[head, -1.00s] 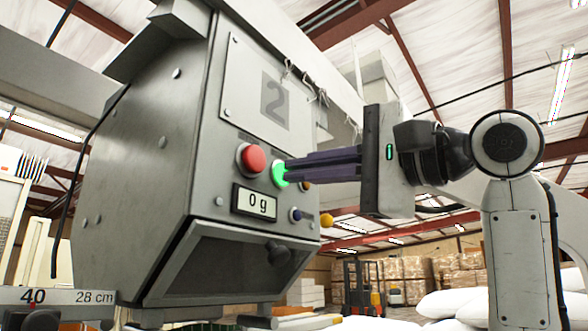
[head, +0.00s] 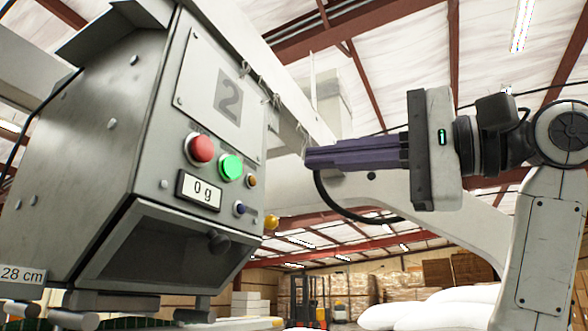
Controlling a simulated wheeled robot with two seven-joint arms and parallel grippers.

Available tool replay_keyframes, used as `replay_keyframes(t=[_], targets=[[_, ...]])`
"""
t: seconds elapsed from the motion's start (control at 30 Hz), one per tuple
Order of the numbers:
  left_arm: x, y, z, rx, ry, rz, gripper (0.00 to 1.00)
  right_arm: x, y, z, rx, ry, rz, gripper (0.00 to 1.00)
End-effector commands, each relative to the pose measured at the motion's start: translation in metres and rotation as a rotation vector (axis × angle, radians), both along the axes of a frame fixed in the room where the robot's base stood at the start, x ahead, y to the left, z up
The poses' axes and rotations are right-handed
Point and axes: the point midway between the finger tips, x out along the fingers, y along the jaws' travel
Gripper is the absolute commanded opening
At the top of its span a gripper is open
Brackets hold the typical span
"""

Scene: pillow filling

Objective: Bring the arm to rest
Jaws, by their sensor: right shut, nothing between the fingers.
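My right gripper (head: 308,158) is shut and empty, with its purple fingers pointing left at the machine. It hangs in the air to the right of the filling machine's panel (head: 215,90), apart from the buttons. The panel carries a red button (head: 200,149), a lit green button (head: 231,167) and a display (head: 199,191) reading 0 g. A small orange button (head: 252,181) and a blue knob (head: 240,209) sit near them. My left gripper is not in view.
The grey machine body (head: 75,150) fills the left side. A yellow knob (head: 271,222) sticks out at its right edge. White sacks (head: 440,308) lie at the lower right. A forklift (head: 305,300) and stacked boxes (head: 400,285) stand far back.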

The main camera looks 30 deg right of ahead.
Motion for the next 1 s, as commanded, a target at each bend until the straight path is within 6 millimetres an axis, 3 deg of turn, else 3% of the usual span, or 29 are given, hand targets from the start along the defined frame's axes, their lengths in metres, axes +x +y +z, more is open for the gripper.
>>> replay_keyframes(t=[0.2,0.8,0.9,1.0], targets=[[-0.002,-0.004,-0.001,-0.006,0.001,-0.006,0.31,-0.013,-0.009,-0.002,0.001,-0.001,0.000,0.00],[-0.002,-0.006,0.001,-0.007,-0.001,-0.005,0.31,-0.013,-0.009,-0.002,0.000,0.000,-0.001,0.00],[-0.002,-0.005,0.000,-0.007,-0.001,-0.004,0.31,0.001,-0.008,-0.010,-0.008,0.010,-0.006,0.00],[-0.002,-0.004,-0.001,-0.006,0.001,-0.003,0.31,0.039,-0.004,-0.033,-0.037,0.028,-0.023,0.00]])
